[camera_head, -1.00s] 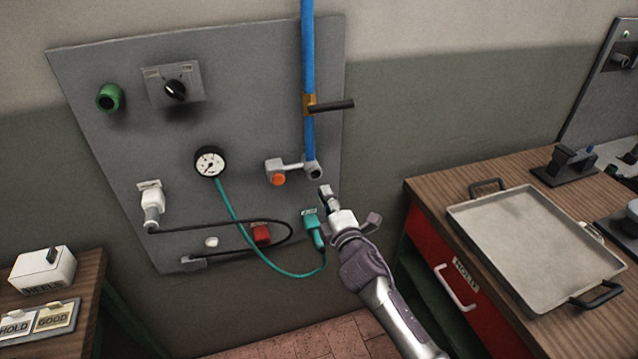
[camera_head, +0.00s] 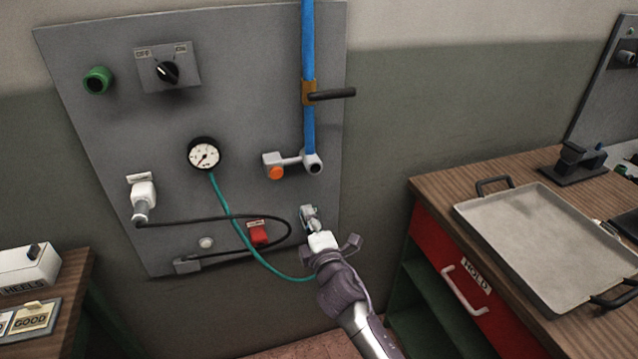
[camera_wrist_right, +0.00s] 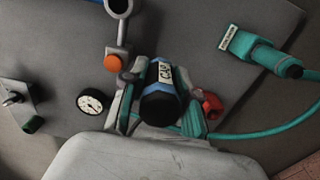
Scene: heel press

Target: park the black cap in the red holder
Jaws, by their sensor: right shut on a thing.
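The black cap (camera_wrist_right: 160,105), with a blue band and a label reading CAP, is between the fingers of my right gripper (camera_wrist_right: 158,88) in the right wrist view. The gripper is shut on it. In the head view my right gripper (camera_head: 308,212) is in front of the panel, below the pipe end and right of the red holder (camera_head: 258,233); the cap cannot be made out there. The red holder also shows in the right wrist view (camera_wrist_right: 211,104), partly covered, just right of the fingers. Whether the cap touches anything is unclear. My left gripper is out of view.
The blue pipe (camera_head: 308,60) has a black lever and ends at a grey outlet (camera_head: 313,163) beside an orange knob (camera_head: 275,173). A teal connector (camera_wrist_right: 255,52) shows in the wrist view. A teal hose and black cable cross the panel (camera_head: 240,90). A bench (camera_head: 425,190) stands right.

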